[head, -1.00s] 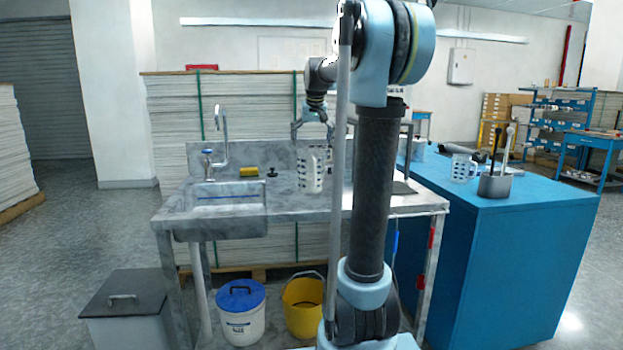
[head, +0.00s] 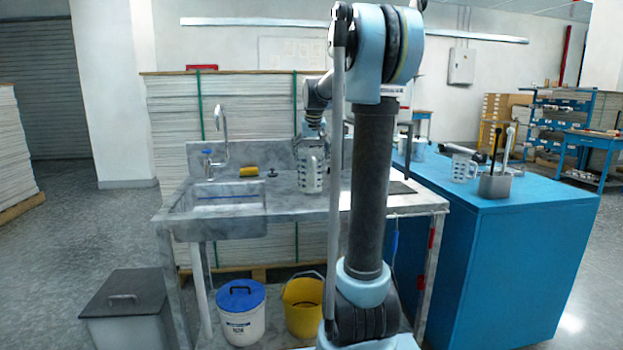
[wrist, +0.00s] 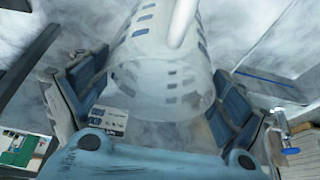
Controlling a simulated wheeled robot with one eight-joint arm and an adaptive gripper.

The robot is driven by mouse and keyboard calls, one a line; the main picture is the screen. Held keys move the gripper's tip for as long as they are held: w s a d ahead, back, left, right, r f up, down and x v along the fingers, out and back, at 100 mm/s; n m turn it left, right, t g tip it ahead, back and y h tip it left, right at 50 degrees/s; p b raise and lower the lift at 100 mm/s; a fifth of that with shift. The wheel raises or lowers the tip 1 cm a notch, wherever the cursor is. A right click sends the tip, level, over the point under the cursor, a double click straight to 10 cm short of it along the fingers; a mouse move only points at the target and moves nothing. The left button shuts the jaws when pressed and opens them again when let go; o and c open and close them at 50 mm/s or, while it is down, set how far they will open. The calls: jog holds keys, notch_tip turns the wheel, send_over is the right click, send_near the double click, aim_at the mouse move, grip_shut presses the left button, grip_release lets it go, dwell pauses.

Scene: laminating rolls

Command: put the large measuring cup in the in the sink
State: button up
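A large clear measuring cup (head: 311,174) with dark markings stands upright on the grey counter, right of the sink (head: 228,208). My gripper (head: 311,150) is lowered over the cup from above. In the wrist view the cup (wrist: 165,75) lies between the two fingers of my gripper (wrist: 160,95). The fingers are spread, one at each side, with what look like narrow gaps; contact is hard to judge. The sink is empty as far as I can see, and its basin shows at the right of the wrist view (wrist: 285,45).
A faucet (head: 220,135), a yellow sponge (head: 248,171) and a black stopper (head: 272,173) are at the back of the counter. A second measuring cup (head: 462,168) and a grey utensil holder (head: 494,187) stand on the blue cabinet (head: 530,215). The counter between cup and sink is clear.

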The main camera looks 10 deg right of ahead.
jog(key=c, duration=1.3)
jog(key=shift+o, duration=0.2)
jog(key=shift+r, duration=0.1)
